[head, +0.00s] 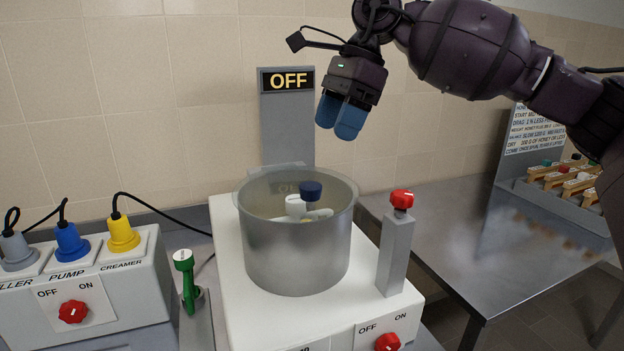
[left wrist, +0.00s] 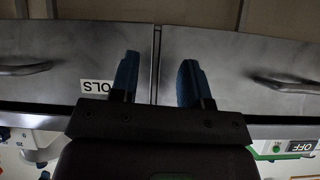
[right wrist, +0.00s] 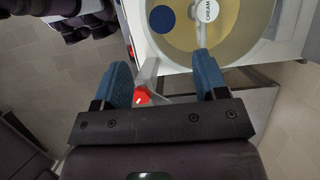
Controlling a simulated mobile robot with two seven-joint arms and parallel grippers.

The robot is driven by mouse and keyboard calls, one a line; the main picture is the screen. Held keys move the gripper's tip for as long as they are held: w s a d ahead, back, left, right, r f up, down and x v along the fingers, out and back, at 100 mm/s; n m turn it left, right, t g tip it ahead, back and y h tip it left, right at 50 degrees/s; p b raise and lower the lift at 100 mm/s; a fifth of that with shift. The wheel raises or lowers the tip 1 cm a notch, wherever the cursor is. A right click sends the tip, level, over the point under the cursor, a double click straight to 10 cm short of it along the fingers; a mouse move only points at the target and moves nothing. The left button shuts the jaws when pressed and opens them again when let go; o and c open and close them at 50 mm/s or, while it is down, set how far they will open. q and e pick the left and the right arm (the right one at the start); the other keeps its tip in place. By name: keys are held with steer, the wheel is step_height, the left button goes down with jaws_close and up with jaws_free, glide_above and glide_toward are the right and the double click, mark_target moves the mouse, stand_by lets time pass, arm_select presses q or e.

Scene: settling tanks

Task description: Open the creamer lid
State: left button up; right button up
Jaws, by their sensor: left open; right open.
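The creamer is a white machine (head: 232,290) with a grey metal drum (head: 297,258). A grey post with a red knob (head: 402,199) stands right of the drum. My left gripper (left wrist: 158,75) is open and empty before metal cabinet doors.
A grey OFF sign panel (head: 288,125) stands behind the drum.

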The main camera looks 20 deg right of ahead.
mark_target(310, 186)
steer(key=x, duration=1)
steer(key=shift+w+a+f, duration=0.1)
steer(key=shift+a+f, duration=0.1)
steer(key=shift+f, duration=0.15)
steer(key=shift+c, duration=0.3)
jaws_close()
steer(key=shift+r, duration=0.1)
